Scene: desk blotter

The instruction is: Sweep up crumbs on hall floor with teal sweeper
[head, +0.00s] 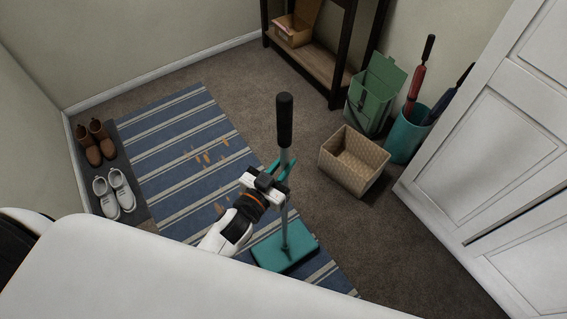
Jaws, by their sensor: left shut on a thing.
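The teal sweeper (285,252) stands on the near right part of the striped rug, with its grey shaft and black handle grip (284,120) rising nearly upright. My left gripper (277,178) is shut on the sweeper's shaft, below the black grip. Orange-brown crumbs (207,155) lie scattered on the middle of the blue striped rug (165,140), beyond and left of the sweeper. A few more crumbs lie nearer, just beyond my left wrist. My right gripper is not in view.
Brown boots (96,142) and white sneakers (115,193) sit on a dark mat at the left. A white door (500,150) is far right. Carpet between rug and basket is clear.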

